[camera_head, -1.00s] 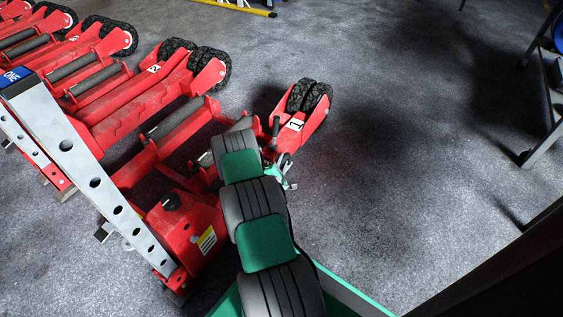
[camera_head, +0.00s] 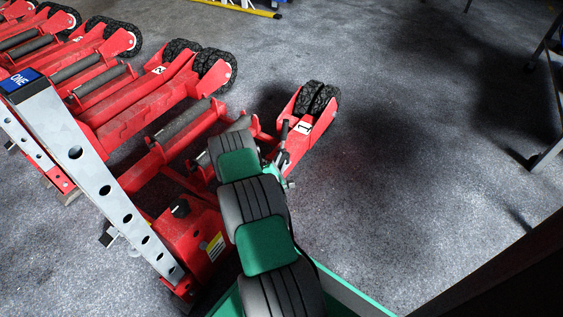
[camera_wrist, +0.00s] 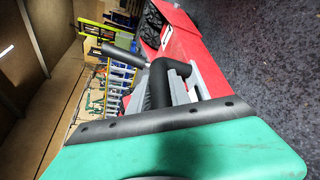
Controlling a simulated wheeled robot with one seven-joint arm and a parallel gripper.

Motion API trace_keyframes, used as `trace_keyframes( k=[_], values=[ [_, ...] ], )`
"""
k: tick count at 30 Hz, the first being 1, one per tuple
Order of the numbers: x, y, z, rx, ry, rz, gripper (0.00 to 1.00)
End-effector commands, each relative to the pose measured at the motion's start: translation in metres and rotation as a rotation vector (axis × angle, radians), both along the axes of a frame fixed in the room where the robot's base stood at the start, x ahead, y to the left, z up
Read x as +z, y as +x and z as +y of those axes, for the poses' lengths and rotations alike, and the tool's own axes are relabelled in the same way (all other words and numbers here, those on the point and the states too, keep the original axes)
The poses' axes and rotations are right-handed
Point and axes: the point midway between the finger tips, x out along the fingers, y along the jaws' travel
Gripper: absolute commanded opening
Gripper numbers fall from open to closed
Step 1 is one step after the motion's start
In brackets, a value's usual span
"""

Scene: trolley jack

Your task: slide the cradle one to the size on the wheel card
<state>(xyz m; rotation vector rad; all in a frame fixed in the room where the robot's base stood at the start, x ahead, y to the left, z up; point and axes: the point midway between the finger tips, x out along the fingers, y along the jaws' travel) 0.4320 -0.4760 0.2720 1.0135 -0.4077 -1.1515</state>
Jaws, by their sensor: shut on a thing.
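Cradle one is the red wheeled frame whose arm with black twin wheels (camera_head: 316,98) bears a white label "1" (camera_head: 304,128). A blue "ONE" sign (camera_head: 19,79) tops the grey perforated upright (camera_head: 75,153) at its near side. My gripper (camera_head: 281,160) is at the dark handle (camera_head: 284,131) beside the labelled arm, partly hidden by my wrist. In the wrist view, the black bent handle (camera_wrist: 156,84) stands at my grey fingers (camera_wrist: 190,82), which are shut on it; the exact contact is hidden. Red metal (camera_wrist: 190,40) and a tyre show behind. I cannot make out the wheel card.
More red wheeled frames (camera_head: 140,92), one labelled "2", stand in a row at the left. Dark stand legs (camera_head: 545,155) rise at the right edge. A yellow bar (camera_head: 237,8) lies at the back. The grey floor (camera_head: 420,120) between is clear.

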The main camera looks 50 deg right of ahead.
Motion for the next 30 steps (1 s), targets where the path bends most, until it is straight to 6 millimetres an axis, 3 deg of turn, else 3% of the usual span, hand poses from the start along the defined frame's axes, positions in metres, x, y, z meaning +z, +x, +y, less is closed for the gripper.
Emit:
trace_keyframes(
  k=[4, 5, 12, 22, 26, 30],
  values=[
    [0.002, 0.007, 0.001, 0.009, -0.001, -0.016, 0.00],
    [0.002, 0.007, 0.001, 0.009, 0.000, -0.016, 0.25],
    [0.002, 0.004, 0.000, 0.004, 0.000, -0.012, 0.45],
    [0.010, 0.003, -0.001, 0.002, -0.001, -0.010, 0.45],
    [0.038, 0.005, -0.001, 0.005, -0.001, -0.012, 0.45],
    [0.069, -0.009, 0.017, 0.010, -0.004, -0.009, 0.45]
  ],
)
